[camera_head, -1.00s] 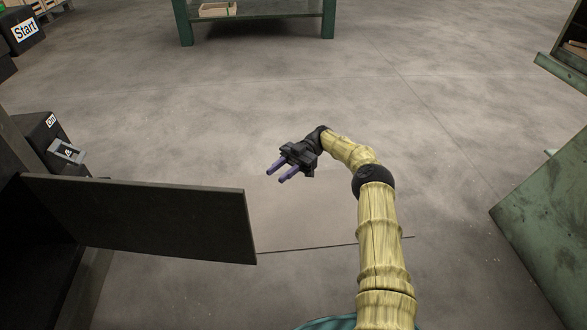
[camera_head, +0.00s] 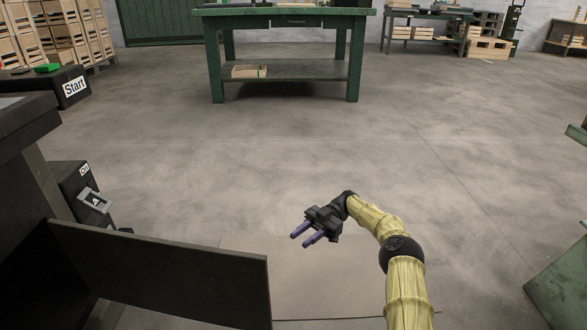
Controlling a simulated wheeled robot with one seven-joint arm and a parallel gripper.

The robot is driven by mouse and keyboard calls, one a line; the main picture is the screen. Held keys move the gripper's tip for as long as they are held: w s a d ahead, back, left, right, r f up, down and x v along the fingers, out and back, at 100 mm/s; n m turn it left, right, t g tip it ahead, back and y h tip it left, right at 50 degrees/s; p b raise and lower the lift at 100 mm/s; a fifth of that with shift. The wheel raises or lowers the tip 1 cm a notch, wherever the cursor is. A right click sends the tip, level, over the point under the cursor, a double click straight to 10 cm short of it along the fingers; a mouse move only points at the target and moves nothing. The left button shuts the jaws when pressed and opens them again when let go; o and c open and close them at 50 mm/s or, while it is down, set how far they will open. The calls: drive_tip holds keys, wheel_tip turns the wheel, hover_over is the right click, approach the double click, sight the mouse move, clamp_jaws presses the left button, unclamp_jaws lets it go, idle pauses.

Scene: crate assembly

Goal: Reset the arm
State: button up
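My gripper (camera_head: 303,236) shows in the head view, low and right of the middle. It is black with two purple fingers that stand apart, with nothing between them. It points left and slightly toward me, above the bare floor. My yellow arm runs from the lower right up to a black wrist and is bent at a black joint.
A dark panel (camera_head: 165,270) juts out at the lower left, left of my gripper. A black box marked Start (camera_head: 60,84) stands farther left. A green workbench (camera_head: 284,13) with a crate (camera_head: 249,72) on its shelf stands ahead. The floor (camera_head: 300,140) between is clear.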

drive_tip(key=w+a+r+m+t+y+p, duration=0.25)
drive_tip(key=a+r+m+t+p, duration=0.25)
drive_tip(key=a+r+t+p, duration=0.7)
drive_tip(key=w+a+r+m+t+y+p, duration=0.25)
drive_tip(key=a+r+m, duration=0.35)
drive_tip(key=r, duration=1.3)
drive_tip(key=s+d+r+m+t+h+p, duration=0.25)
drive_tip(key=d+m+h+p, duration=0.3)
drive_tip(key=d+h, duration=0.3)
drive_tip(key=s+d+r+m+t+h+p, duration=0.1)
drive_tip(key=s+d+m+t+h+p, duration=0.3)
drive_tip(key=d+h+p, duration=0.4)
drive_tip(key=s+d+r+m+g+h+p, duration=0.1)
drive_tip(key=s+d+m+g+p, duration=0.3)
drive_tip(key=s, duration=0.8)
drive_tip(key=s+d+r+m+g+h+p, duration=0.15)
drive_tip(key=s+d, duration=0.45)
drive_tip(key=s, duration=0.6)
wheel_tip(320, 180, up, 37)
drive_tip(key=p, duration=3.6)
drive_tip(key=shift+w+d+g+y, duration=0.2)
drive_tip(key=shift+w+g+y, duration=0.1)
drive_tip(key=shift+g, duration=0.15)
